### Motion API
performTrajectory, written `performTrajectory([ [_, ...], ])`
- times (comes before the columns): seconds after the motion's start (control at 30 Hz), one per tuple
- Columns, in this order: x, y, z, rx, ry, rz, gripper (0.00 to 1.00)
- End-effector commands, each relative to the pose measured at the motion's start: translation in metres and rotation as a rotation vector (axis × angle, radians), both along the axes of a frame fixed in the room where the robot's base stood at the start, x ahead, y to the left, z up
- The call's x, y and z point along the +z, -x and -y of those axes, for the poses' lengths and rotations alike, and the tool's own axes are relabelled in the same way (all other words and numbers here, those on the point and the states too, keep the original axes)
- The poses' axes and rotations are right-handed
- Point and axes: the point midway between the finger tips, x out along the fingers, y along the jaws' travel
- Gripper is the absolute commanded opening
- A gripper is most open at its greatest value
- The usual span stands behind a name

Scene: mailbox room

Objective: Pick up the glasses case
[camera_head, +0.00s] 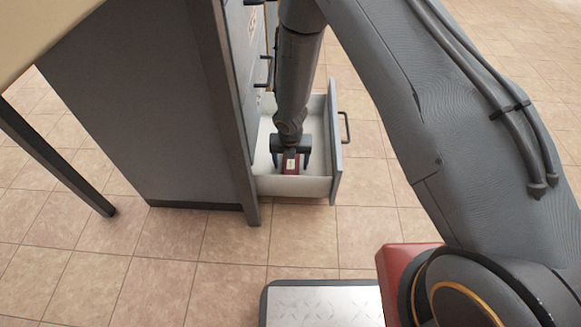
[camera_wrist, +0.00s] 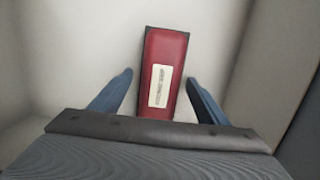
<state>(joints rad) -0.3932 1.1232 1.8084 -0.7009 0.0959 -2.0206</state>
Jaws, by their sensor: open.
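The glasses case (camera_wrist: 166,58) is dark red with a black edge and a pale label. It lies in an open white drawer (camera_head: 308,187) of the grey cabinet. It also shows small in the head view (camera_head: 290,168). My gripper (camera_wrist: 160,88) is open, with one finger on each side of the case's near part. In the wrist view both fingers look apart from the case, with a gap on each side. How high the fingertips are above the drawer floor I cannot tell. The near end of the case is hidden by my gripper's body.
The grey cabinet (camera_head: 165,110) stands left of my arm, with closed drawers above the open one. Tiled floor (camera_head: 380,235) is clear right of the drawer.

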Motion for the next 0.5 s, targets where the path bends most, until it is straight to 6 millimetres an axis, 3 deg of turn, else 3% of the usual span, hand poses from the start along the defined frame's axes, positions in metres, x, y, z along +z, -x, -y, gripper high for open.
performTrajectory([
  [0.17,0.0007,0.0000,-0.0001,0.000,0.000,0.000,0.69],
  [0.43,0.0007,0.0000,0.0000,-0.001,0.000,0.000,0.23],
  [0.5,0.0008,-0.0002,0.0000,-0.001,0.000,0.000,0.22],
])
